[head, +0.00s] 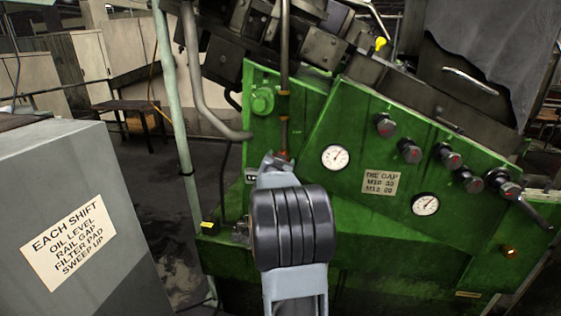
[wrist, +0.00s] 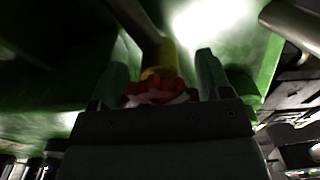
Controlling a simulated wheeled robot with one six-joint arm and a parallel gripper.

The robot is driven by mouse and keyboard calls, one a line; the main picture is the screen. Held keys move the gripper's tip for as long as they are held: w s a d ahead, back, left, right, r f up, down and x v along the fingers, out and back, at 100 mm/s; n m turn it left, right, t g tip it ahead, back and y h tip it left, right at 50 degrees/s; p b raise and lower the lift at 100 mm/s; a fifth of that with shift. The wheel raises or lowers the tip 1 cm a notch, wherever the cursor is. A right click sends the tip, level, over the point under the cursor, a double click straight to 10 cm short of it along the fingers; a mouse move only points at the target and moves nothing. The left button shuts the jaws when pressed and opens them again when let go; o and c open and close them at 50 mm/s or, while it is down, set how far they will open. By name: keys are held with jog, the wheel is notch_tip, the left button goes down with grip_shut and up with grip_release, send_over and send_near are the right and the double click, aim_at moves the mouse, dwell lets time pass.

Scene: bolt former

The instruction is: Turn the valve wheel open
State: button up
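The red valve wheel (wrist: 158,92) shows in the wrist view between the two fingers of my gripper (wrist: 162,75). Yellow brass fitting (wrist: 167,55) and a pipe lie just beyond it. The fingers are spread, one on each side of the wheel. I cannot tell whether they touch it. In the head view a trace of the red valve wheel (head: 282,155) shows at the foot of the brown vertical pipe (head: 284,100). My wrist and arm hide most of the wheel and the fingertips there.
The green machine (head: 340,115) stands close behind my gripper, with gauges, black knobs (head: 385,125) and a lever to the right. A pale green post (head: 175,110) and a bent grey pipe (head: 195,85) stand left. A grey cabinet (head: 120,270) fills the lower left.

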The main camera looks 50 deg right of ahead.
jog(key=b+v, duration=0.1)
jog(key=v, duration=1.3)
jog(key=shift+w, duration=0.1)
